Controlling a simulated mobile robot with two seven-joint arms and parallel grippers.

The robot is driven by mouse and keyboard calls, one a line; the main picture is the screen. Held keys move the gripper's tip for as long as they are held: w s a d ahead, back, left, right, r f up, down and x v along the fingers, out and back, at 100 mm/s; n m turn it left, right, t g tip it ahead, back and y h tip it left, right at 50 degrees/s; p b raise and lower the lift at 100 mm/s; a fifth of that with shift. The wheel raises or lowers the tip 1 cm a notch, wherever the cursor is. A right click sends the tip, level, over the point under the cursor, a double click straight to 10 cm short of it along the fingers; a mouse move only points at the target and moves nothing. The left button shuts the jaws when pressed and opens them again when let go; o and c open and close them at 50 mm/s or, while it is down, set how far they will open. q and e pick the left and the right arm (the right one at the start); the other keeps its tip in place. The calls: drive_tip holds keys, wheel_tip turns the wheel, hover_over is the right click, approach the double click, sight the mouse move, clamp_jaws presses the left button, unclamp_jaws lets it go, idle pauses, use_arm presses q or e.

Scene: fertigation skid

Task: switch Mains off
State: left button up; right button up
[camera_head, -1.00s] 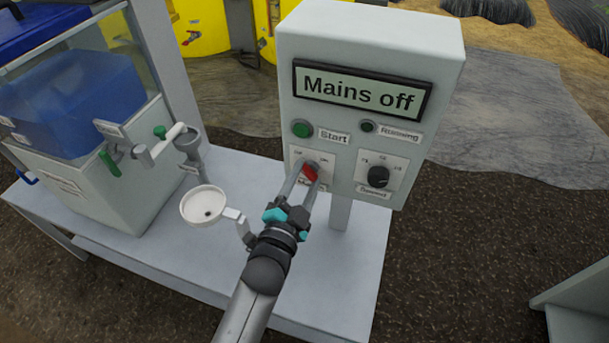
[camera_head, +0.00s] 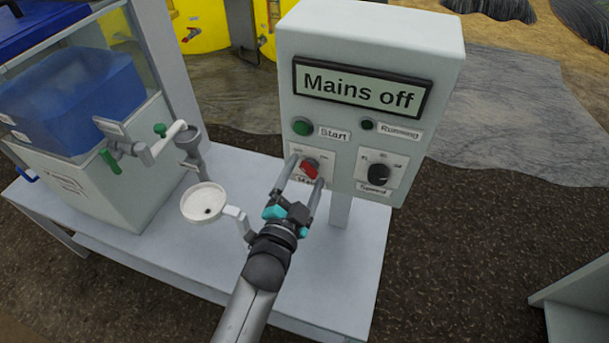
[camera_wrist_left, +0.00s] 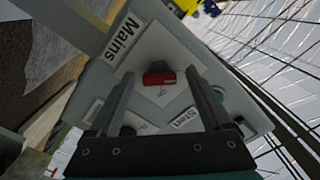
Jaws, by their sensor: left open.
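The control box (camera_head: 368,35) has a display (camera_head: 361,88) reading "Mains off". The red Mains knob (camera_head: 310,170) sits on a white plate at the box's lower left; it also shows in the left wrist view (camera_wrist_left: 159,79). My left gripper (camera_head: 305,172) is open, with one finger on each side of the knob. In the left wrist view its fingers (camera_wrist_left: 161,76) stand clear of the red knob, with a gap on both sides. The plate's lower label is partly hidden by a finger. My right gripper is not in view.
Above the knob is a green Start button (camera_head: 302,127). To its right are a dark Running lamp (camera_head: 367,125) and a black Speed knob (camera_head: 379,174). A white funnel cup (camera_head: 204,202) and a tank with blue liquid (camera_head: 75,95) stand left of my arm.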

use_arm(q)
drive_tip(key=p+v, duration=0.1)
drive_tip(key=v, duration=1.4)
drive_tip(key=shift+s+f, duration=0.1)
idle(0.3)
drive_tip(key=s+a+f+n+g+y, duration=0.1)
drive_tip(key=s+a+f+n+g, duration=0.15)
drive_tip(key=f, duration=0.65)
drive_tip(key=s+a+f+n+g+y, duration=0.1)
drive_tip(key=s+f+g, duration=0.25)
drive_tip(key=f, duration=0.65)
drive_tip(key=s+a+f+n+g+y, duration=0.1)
drive_tip(key=s+a+f+n+g, duration=0.15)
drive_tip(key=f, duration=0.65)
drive_tip(key=s+a+f+n+g+y, duration=0.1)
drive_tip(key=s+a+f+g, duration=0.3)
drive_tip(key=s, duration=0.5)
drive_tip(key=s+a+f+n+g+y, duration=0.1)
drive_tip(key=s+a+f+n+g, duration=0.2)
drive_tip(key=s+f, duration=0.5)
drive_tip(key=shift+s+a+g+y, duration=0.35)
drive_tip(key=shift+s+a, duration=0.15)
drive_tip(key=shift+s, duration=0.3)
drive_tip(key=shift+f, duration=0.15)
